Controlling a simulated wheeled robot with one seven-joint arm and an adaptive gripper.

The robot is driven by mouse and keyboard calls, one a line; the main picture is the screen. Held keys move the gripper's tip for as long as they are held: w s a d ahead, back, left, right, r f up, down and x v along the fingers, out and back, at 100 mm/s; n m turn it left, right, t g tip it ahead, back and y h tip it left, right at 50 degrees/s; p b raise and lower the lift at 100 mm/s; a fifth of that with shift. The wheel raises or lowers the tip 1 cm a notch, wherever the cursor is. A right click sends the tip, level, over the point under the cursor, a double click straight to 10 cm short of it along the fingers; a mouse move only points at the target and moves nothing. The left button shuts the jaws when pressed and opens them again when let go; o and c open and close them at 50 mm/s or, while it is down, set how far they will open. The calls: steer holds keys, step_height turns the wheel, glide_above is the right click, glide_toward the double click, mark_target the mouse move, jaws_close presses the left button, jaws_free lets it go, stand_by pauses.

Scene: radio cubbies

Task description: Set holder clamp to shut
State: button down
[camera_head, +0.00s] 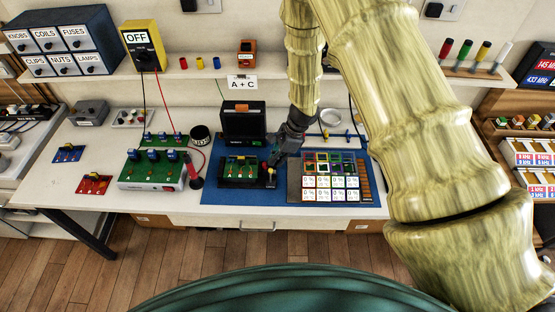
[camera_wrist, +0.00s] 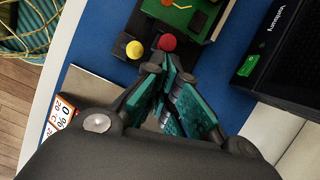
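The holder (camera_head: 240,184) stands on the blue mat with a green circuit board (camera_head: 241,166) in it. In the wrist view, the edge of the green board (camera_wrist: 188,12) shows at the top. A red round knob (camera_wrist: 168,42) and a yellow round knob (camera_wrist: 134,50) sit beside it. Which knob belongs to the clamp, and whether the clamp is open, I cannot tell. My gripper (camera_head: 274,162) is at the holder's right side. In the wrist view my gripper (camera_wrist: 160,66) has its teal-padded fingertips close together just short of the red knob. Contact is unclear; nothing shows held.
A black box with a screen (camera_head: 243,123) stands behind the holder and shows at right in the wrist view. A tray of small parts and labels (camera_head: 290,188) lies right of my gripper. A soldering-type tool (camera_head: 194,175) and a green test board (camera_head: 150,172) are to the left.

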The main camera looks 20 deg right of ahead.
steer(key=p+v, duration=0.6)
steer(key=v, duration=0.3)
steer(key=shift+d+r, duration=0.15)
steer(key=shift+r, duration=0.25)
